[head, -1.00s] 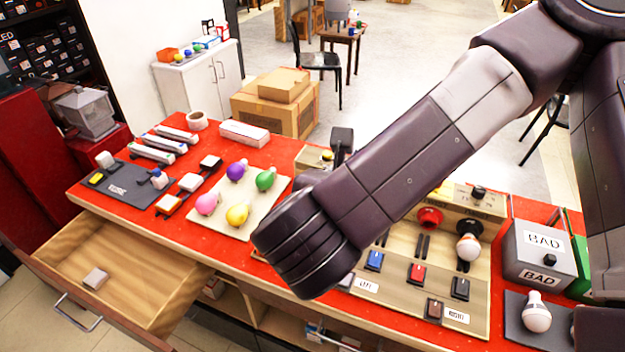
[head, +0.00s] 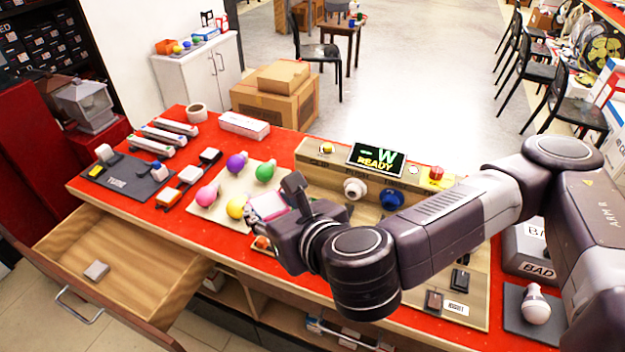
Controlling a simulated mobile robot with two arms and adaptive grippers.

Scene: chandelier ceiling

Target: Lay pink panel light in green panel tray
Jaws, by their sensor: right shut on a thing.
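My right gripper (head: 285,207) is over the middle of the red bench, to the right of the bulb mat. It is shut on a pale pink, flat piece, the pink panel light (head: 266,204), held at its fingertips. The gripper hides part of the panel. I cannot clearly make out a green panel tray; a small tray edge with an orange piece (head: 262,242) shows just below the gripper, mostly covered. My left gripper is not in view.
A beige mat holds purple (head: 236,166), green, pink and yellow bulbs. A grey "BAD" box (head: 533,250) is at right. An open wooden drawer (head: 130,262) juts out at front left.

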